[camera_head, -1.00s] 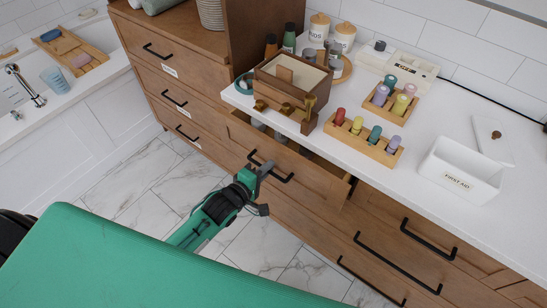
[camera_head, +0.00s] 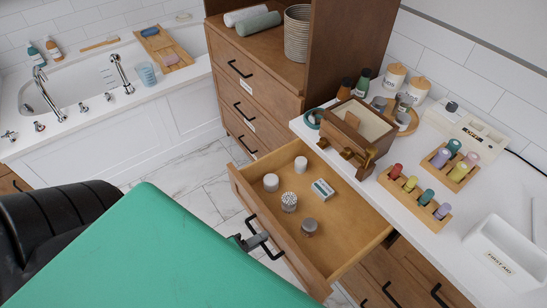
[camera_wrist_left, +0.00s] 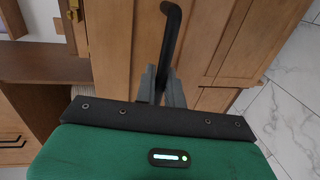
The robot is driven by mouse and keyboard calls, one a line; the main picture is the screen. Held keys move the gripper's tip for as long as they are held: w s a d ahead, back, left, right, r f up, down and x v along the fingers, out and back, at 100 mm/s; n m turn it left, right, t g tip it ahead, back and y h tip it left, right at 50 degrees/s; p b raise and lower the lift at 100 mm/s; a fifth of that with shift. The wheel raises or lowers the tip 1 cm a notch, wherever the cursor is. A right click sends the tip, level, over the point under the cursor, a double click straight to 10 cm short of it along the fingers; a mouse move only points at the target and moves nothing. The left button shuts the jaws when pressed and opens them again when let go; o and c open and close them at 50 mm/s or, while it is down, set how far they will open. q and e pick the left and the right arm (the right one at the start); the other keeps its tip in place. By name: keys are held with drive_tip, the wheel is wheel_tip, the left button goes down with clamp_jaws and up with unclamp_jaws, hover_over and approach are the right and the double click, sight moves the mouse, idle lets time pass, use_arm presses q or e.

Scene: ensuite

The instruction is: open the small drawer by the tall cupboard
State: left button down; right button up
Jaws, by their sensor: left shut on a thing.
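The small drawer (camera_head: 335,230) by the tall cupboard (camera_head: 345,50) stands well open. It is wooden and holds several small jars and a small box (camera_head: 323,190). Its black handle (camera_head: 264,236) is on the front panel; it also shows in the left wrist view (camera_wrist_left: 171,30). My left gripper (camera_head: 257,241) is shut on this handle. In the left wrist view its grey fingers (camera_wrist_left: 160,85) close around the handle's lower part. My right gripper is not in view.
The white counter (camera_head: 425,222) above the drawer holds a wooden box (camera_head: 355,130), bottle racks (camera_head: 413,190) and a first aid bin (camera_head: 505,258). The cupboard's closed drawers (camera_head: 245,100) are left of the open one. A bathtub (camera_head: 85,110) stands at the far left; marble floor lies between.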

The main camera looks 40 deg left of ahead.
use_arm(q)
drive_tip(key=shift+v, duration=0.85)
drive_tip(key=shift+f, duration=0.15)
drive_tip(key=c, duration=1.9)
unclamp_jaws()
drive_tip(key=b+v, duration=0.1)
drive_tip(key=v, duration=1.3)
drive_tip(key=shift+w, duration=0.1)
